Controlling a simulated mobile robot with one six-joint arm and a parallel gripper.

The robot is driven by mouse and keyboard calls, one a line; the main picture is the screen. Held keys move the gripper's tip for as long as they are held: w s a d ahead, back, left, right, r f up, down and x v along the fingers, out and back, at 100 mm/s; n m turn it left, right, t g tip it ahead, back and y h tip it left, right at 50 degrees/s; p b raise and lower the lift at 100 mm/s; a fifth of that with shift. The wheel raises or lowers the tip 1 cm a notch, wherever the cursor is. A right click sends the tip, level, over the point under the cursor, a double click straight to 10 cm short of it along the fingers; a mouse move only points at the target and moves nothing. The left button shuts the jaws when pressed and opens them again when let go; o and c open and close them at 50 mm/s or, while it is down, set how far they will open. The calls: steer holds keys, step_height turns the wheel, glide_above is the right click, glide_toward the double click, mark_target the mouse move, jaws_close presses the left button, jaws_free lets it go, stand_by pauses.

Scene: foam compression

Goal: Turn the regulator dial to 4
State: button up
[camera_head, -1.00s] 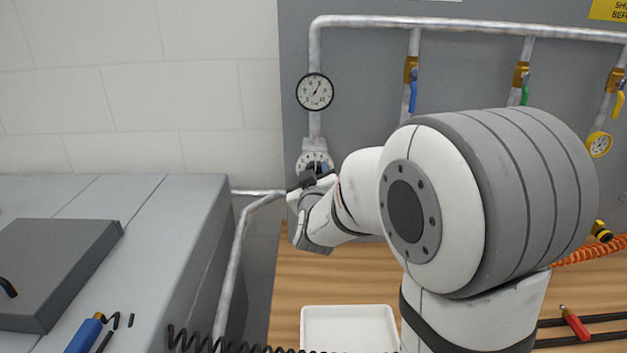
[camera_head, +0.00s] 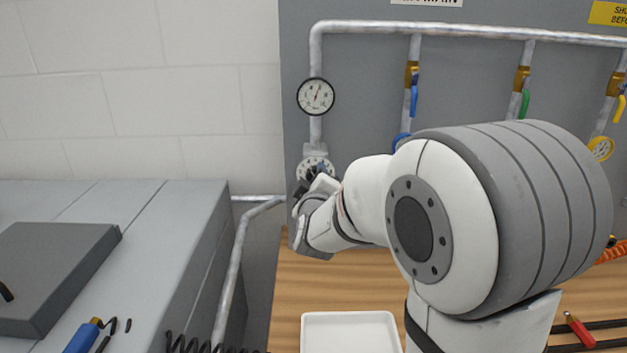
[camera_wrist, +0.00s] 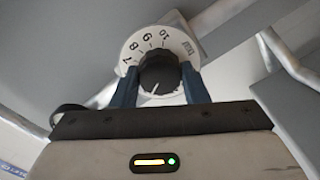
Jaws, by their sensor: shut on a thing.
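The regulator dial is a white round scale with black numbers; its face (camera_head: 316,165) is partly hidden by my gripper in the head view. My gripper (camera_wrist: 160,86) is shut on the knob, one dark blue finger on each side. In the head view my gripper (camera_head: 316,180) is at the dial, its fingers partly hidden.
A round pressure gauge (camera_head: 316,96) sits on the pipe above the dial. Valves with blue (camera_head: 414,98), green (camera_head: 524,104) and yellow handles hang along the panel to the right. A white tray (camera_head: 350,332) lies on the wooden bench below. A grey cabinet stands at left.

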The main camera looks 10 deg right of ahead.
stand_by(0.3)
steer(key=o, duration=1)
steer(key=shift+c, duration=0.2)
steer(key=s+a+b, duration=0.1)
steer(key=s, duration=0.6)
steer(key=shift+s+a, duration=0.3)
steer(key=shift+s, duration=0.05)
